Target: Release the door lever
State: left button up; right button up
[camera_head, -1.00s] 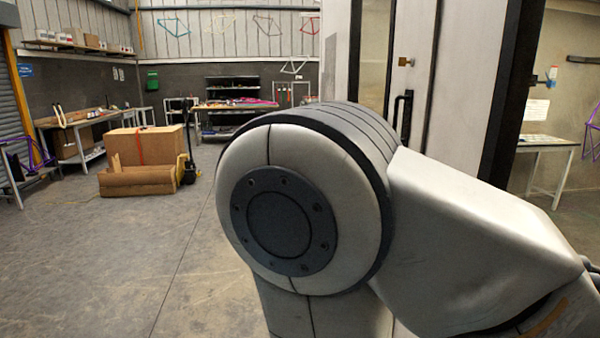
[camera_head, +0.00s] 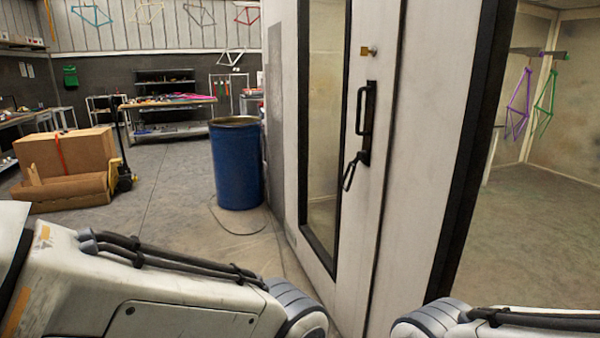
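The black door lever (camera_head: 350,172) is on the handle plate of a white door (camera_head: 381,225) right of centre. It hangs slanting down and to the left from the lower end of the plate. A black upright pull handle (camera_head: 364,112) is just above it. Parts of my two arms show along the bottom of the view, one from the left and one from the right. Neither gripper is in view, and nothing of mine is seen touching the lever.
The door has a tall glass panel (camera_head: 327,120). A blue drum (camera_head: 237,163) stands left of it. A cardboard box (camera_head: 65,155) on a pallet truck is at the left. Right of the dark door post (camera_head: 472,150), bike frames (camera_head: 517,103) hang inside the booth. The floor between drum and box is clear.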

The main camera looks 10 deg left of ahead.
aim_at(361, 155)
jog(key=u, duration=0.05)
jog(key=k, duration=0.65)
jog(key=u, duration=0.4)
jog(key=i, duration=1.7)
jog(key=z, duration=0.6)
